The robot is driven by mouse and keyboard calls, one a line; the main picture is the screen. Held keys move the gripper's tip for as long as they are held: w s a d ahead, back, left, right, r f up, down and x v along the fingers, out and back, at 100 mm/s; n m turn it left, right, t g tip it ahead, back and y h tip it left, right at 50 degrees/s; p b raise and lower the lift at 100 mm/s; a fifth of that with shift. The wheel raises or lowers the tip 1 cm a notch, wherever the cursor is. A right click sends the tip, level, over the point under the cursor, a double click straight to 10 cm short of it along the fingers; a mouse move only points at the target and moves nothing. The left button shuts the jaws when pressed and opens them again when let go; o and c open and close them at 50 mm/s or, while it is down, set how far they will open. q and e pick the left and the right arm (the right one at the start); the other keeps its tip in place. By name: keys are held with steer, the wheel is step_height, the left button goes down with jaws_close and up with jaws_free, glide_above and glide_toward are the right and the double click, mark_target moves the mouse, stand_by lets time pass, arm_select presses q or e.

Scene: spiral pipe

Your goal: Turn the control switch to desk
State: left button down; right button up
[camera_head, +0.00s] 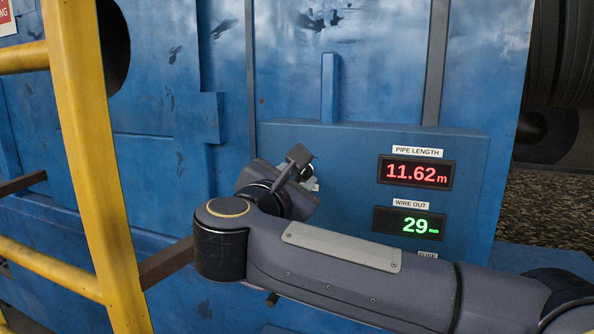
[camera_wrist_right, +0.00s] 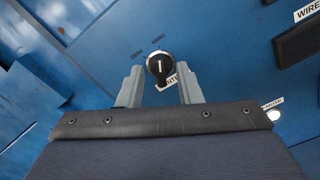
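The control switch (camera_wrist_right: 159,66) is a round black knob on the blue panel, with a white line on its face that stands nearly upright in the right wrist view. Two small labels are printed above it. My right gripper (camera_wrist_right: 161,78) is open, with one grey finger on each side of the knob and gaps between. I cannot tell how deep the fingers reach. In the head view my right gripper (camera_head: 298,170) is at the panel and largely hides the switch. My left gripper is out of view.
The blue panel (camera_head: 350,140) carries a red display (camera_head: 416,173) reading 11.62 m and a green display (camera_head: 409,223) reading 29. A yellow railing (camera_head: 90,150) stands at the left. My right arm covers the panel's lower part.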

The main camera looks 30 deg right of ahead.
steer(key=shift+w+d, duration=0.35)
steer(key=shift+d, duration=0.1)
steer(key=shift+c, duration=0.3)
steer(key=c, duration=0.6)
